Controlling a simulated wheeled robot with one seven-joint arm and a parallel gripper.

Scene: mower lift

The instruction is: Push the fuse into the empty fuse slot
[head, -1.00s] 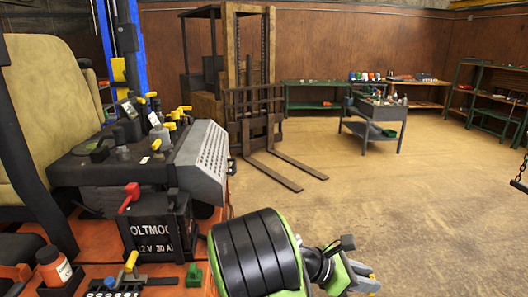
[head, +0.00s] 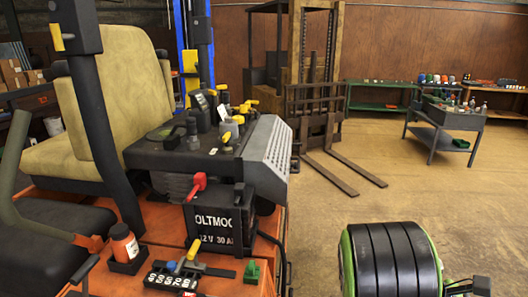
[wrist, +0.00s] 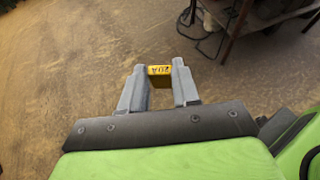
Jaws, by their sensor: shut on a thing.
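My gripper (wrist: 160,72) shows in the wrist view, its two grey fingers shut on a yellow fuse (wrist: 160,70) marked with dark lettering. The fuse sits between the fingertips, over bare floor and away from the mower. In the head view, my green and black arm is at the lower right and the fingers are out of frame. A black block with a row of pale marked parts, seemingly the fuse block (head: 172,281), lies on the orange mower deck at the bottom. I cannot make out which slot is empty.
A black battery (head: 222,222) with a red terminal cover stands behind the block. A yellow-handled lever (head: 191,254), an orange-brown bottle (head: 124,243) and a green part (head: 252,272) are close around it. A forklift (head: 315,110) and a grey cart (head: 445,118) stand farther back.

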